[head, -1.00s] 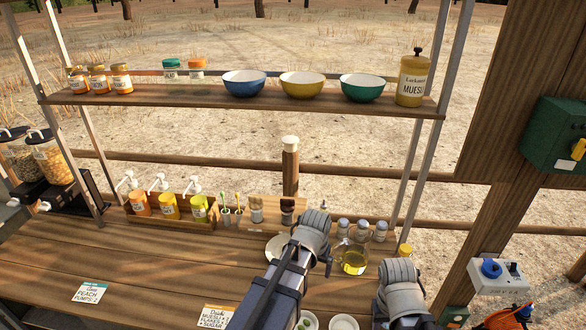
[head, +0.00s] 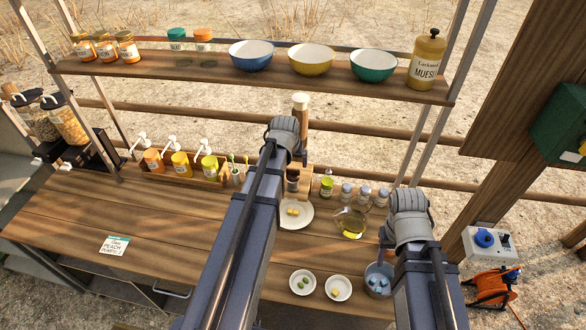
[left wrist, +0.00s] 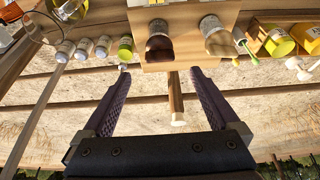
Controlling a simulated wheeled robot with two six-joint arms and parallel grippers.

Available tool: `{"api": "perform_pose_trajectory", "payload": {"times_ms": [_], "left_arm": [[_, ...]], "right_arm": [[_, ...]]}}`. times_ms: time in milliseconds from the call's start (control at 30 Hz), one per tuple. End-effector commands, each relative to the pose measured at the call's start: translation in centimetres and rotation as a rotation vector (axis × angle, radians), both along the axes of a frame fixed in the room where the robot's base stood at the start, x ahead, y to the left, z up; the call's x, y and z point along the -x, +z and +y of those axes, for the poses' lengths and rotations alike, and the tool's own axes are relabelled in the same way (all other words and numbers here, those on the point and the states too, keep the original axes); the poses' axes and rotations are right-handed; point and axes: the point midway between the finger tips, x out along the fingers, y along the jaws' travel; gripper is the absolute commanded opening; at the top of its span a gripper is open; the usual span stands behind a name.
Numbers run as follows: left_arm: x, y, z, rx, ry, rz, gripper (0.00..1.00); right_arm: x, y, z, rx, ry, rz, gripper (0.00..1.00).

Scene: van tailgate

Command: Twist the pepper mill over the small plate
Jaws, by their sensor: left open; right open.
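A wooden rack (left wrist: 190,60) at the back of the counter holds two mill-like jars; I cannot read which is pepper. The darker jar (head: 293,178) shows in the head view and in the left wrist view (left wrist: 160,45). The other jar (left wrist: 214,40) is hidden behind my left arm in the head view. A small white plate (head: 296,222) with yellow food lies in front of the rack. My left gripper (left wrist: 160,98) is open and empty, above and close to the rack, with its fingers apart. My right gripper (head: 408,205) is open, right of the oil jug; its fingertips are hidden.
A glass oil jug (head: 351,228) and several small bottles (head: 364,192) stand right of the plate. Pump bottles (head: 180,165) stand left. Two small dishes (head: 303,282) lie in front. A shelf (head: 180,66) with bowls hangs above. The left counter is mostly clear.

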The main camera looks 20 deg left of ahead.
Motion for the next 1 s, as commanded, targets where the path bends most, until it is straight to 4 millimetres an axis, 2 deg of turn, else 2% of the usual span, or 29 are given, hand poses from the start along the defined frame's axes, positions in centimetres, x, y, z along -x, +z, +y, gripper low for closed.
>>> {"api": "perform_pose_trajectory", "payload": {"times_ms": [533, 933, 1000], "left_arm": [[-2.4, -6.3, 0.6, 0.000, -0.001, 0.001, 0.95], [-2.7, -6.7, 0.7, 0.000, -0.001, 0.001, 0.95], [-2.7, -6.7, 0.7, 0.000, -0.001, 0.001, 0.88]], "right_arm": [[-0.1, -6.2, 0.0, -0.001, -0.005, -0.003, 0.50], [-0.1, -6.7, 0.0, -0.001, -0.006, -0.003, 0.50], [-0.1, -6.7, 0.0, -0.001, -0.006, -0.003, 0.50]]}}
